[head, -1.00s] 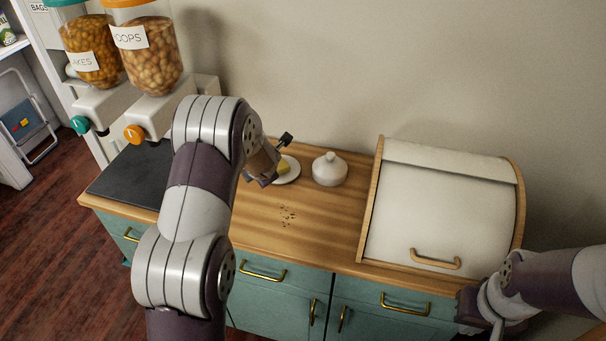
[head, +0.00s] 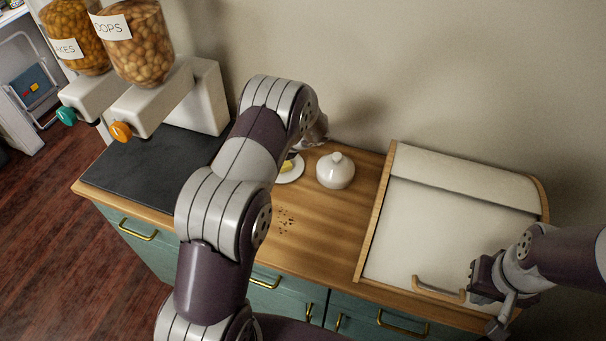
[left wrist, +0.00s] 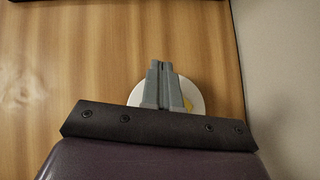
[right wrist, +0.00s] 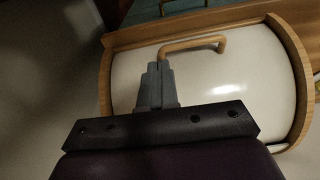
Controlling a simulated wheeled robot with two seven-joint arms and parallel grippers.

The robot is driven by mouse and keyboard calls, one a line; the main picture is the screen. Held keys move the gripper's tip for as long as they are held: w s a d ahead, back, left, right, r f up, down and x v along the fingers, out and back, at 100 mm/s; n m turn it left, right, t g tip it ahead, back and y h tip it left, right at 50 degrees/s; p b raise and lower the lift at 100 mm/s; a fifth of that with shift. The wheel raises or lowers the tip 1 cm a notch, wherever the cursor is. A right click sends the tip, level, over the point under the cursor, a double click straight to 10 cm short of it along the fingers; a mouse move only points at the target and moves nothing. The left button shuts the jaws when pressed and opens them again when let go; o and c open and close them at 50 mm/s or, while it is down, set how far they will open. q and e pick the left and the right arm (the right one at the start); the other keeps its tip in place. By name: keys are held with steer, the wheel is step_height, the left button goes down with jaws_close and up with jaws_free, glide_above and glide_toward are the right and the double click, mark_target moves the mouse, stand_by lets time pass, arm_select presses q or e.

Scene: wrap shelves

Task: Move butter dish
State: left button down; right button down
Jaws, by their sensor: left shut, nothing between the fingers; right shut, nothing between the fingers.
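The butter dish shows as two parts on the wooden counter. A small white plate (head: 291,173) holds yellow butter (head: 287,166), and a round white lid (head: 335,172) with a knob stands just right of it. My left arm partly covers the plate in the head view. In the left wrist view my left gripper (left wrist: 161,66) is shut and empty, over the plate (left wrist: 197,95) and butter (left wrist: 188,104); I cannot tell its height. My right gripper (right wrist: 158,67) is shut and empty by the bread box handle (right wrist: 190,46); contact is unclear.
The white bread box (head: 450,220) with wooden sides fills the counter's right end, closed. Two cereal dispensers (head: 133,45) stand at the left by a dark slab (head: 150,170). Crumbs (head: 285,221) lie in front of the plate. The counter around them is clear.

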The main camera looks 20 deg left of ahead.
arm_select(q)
steer(key=p, duration=0.3)
glide_above(292, 181)
steer(key=d, duration=0.3)
steer(key=shift+r, duration=0.25)
steer(key=shift+d+f+b, duration=0.35)
steer(key=shift+d+f, duration=0.1)
steer(key=shift+d, duration=0.3)
step_height(292, 181, down, 4)
steer(key=b, duration=0.2)
steer(key=shift+s+a+f+b, duration=0.15)
steer(key=shift+f+b, duration=0.1)
steer(key=shift+b, duration=0.15)
steer(key=shift+a+r+p, duration=0.15)
steer(key=shift+a+p, duration=0.05)
steer(key=shift+p, duration=0.1)
steer(key=shift+w+a, duration=0.2)
steer(key=shift+a, duration=0.1)
